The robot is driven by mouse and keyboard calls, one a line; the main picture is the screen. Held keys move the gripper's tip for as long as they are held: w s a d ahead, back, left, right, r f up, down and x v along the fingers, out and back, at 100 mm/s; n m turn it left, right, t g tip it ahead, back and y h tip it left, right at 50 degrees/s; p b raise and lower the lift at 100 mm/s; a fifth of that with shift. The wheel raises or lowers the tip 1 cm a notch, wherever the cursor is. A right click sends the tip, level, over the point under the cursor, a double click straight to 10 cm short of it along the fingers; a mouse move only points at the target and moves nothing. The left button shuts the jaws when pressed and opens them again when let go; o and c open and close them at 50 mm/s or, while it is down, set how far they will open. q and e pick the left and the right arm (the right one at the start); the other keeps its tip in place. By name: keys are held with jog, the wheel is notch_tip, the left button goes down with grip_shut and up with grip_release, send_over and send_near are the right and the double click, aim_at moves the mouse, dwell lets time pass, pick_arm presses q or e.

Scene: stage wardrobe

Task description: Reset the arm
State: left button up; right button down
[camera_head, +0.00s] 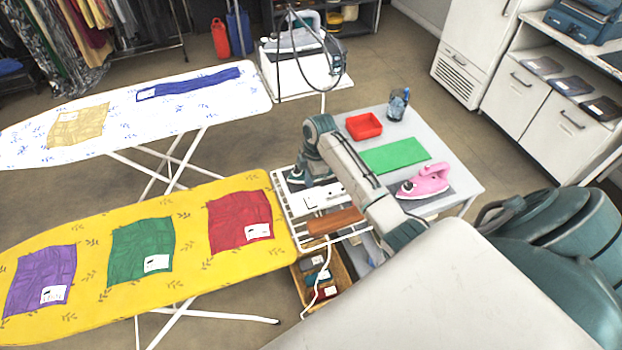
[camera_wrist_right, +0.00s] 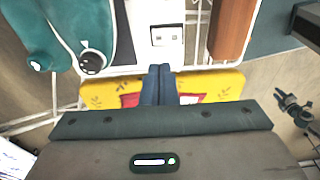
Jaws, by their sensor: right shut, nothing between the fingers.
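My right arm (camera_head: 362,180) reaches in from the lower right in the head view and bends over the metal rack at the end of the yellow ironing board (camera_head: 190,190). Its gripper cannot be made out clearly there. In the right wrist view, the right gripper (camera_wrist_right: 163,70) has its two dark fingers together with nothing between them. A teal iron (camera_wrist_right: 65,30) lies to their left and a brown wooden piece (camera_wrist_right: 232,28) to their right. A white socket panel (camera_wrist_right: 166,36) lies beyond the tips. My left gripper is not in view.
A wooden crate (camera_head: 343,268) stands below the rack. A white ironing board (camera_head: 120,110) stands behind. Floor is open left of the cabinets.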

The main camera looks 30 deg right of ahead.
jog(key=shift+f, duration=0.15)
